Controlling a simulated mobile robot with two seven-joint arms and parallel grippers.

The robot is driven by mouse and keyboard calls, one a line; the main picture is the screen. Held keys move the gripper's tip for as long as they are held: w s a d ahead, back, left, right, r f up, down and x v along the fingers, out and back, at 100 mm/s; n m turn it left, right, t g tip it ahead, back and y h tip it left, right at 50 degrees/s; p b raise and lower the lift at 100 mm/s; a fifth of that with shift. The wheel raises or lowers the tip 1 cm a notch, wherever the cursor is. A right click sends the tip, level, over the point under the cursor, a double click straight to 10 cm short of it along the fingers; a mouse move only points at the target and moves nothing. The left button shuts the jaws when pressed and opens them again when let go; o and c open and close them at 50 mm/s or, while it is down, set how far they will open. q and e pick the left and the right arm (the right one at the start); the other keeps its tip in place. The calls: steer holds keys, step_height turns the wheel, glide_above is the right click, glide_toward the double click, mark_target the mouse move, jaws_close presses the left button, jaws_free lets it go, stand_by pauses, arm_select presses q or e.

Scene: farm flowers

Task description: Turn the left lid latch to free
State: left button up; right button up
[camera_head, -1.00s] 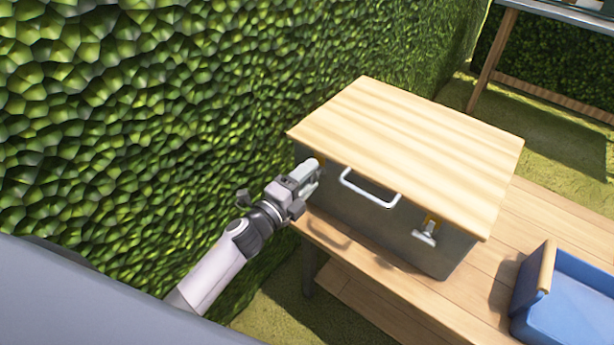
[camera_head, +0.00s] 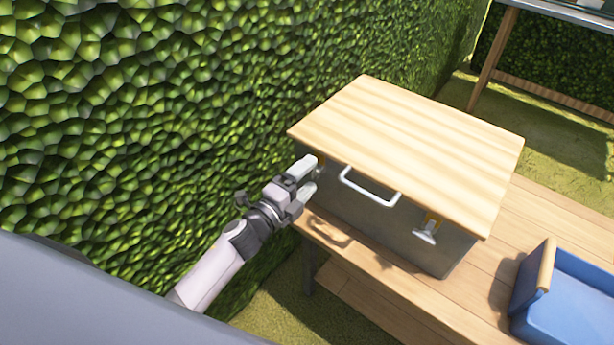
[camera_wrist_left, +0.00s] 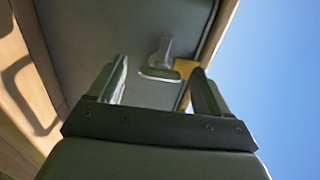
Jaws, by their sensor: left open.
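A grey box (camera_head: 445,250) with a pale wooden lid (camera_head: 410,150) stands on the wooden table. My left gripper (camera_head: 312,178) is open at the left part of the box front, under the lid edge. It mostly hides the left lid latch in the head view. In the left wrist view, the grey latch (camera_wrist_left: 159,62) shows ahead between the open fingers, beside a yellow bracket (camera_wrist_left: 185,68). I cannot tell whether the fingers touch it. My right gripper is not in view.
A white handle (camera_head: 368,190) sticks out of the box front, right of my gripper. A second latch (camera_head: 427,232) is further right. A blue tray (camera_head: 575,295) lies at the right on the table (camera_head: 400,285). A green hedge (camera_head: 150,110) stands behind and left.

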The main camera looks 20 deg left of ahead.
arm_select(q)
steer(key=v, duration=0.6)
steer(key=shift+s, duration=0.25)
